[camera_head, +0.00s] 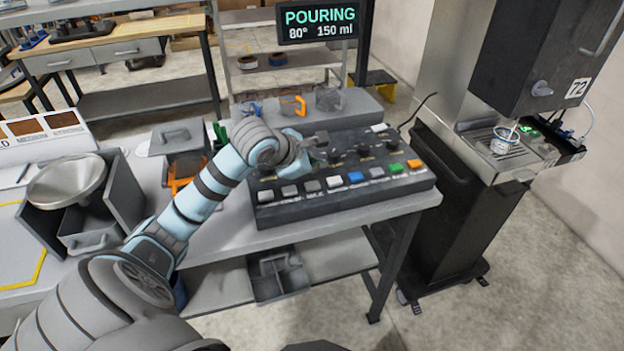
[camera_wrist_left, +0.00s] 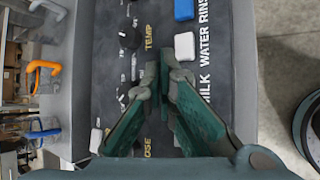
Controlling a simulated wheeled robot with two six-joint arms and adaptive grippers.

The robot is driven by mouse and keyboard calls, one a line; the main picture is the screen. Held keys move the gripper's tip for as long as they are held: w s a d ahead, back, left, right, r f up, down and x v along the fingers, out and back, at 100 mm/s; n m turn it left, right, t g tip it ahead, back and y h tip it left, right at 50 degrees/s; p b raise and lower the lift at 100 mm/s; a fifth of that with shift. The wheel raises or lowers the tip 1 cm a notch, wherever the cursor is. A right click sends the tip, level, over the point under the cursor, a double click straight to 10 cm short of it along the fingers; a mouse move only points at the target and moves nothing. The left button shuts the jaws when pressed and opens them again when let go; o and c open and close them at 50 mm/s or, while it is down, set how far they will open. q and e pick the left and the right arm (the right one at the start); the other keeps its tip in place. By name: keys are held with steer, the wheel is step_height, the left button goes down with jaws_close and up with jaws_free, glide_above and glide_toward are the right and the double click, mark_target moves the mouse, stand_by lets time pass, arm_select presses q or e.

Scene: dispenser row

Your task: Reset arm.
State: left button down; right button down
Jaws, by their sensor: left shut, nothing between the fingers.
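My left arm comes in from the left in the head view, and its gripper (camera_head: 318,143) is over the dark control panel (camera_head: 345,199) on the table. In the left wrist view the gripper (camera_wrist_left: 163,68) is shut and empty above the panel, near the TEMP lettering. A black knob (camera_wrist_left: 129,37) and a white button (camera_wrist_left: 185,46) are beside the fingertips there, apart from them as far as I can tell. The panel has a front row of coloured buttons, including a blue button (camera_head: 355,178) and an orange button (camera_head: 414,165). My right gripper is not in view.
A display (camera_head: 318,21) reads POURING, 80°, 150 ml. At the right a dispenser marked 72 (camera_head: 545,50) stands over a cup (camera_head: 505,140) on a drip tray. An orange-handled mug (camera_head: 292,105) stands behind the panel. A metal bowl (camera_head: 67,184) is at the left.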

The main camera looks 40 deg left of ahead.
arm_select(q)
step_height(320, 180, up, 3)
steer(key=shift+f+p, duration=0.1)
steer(key=shift+p, duration=0.6)
steer(key=shift+f, duration=0.1)
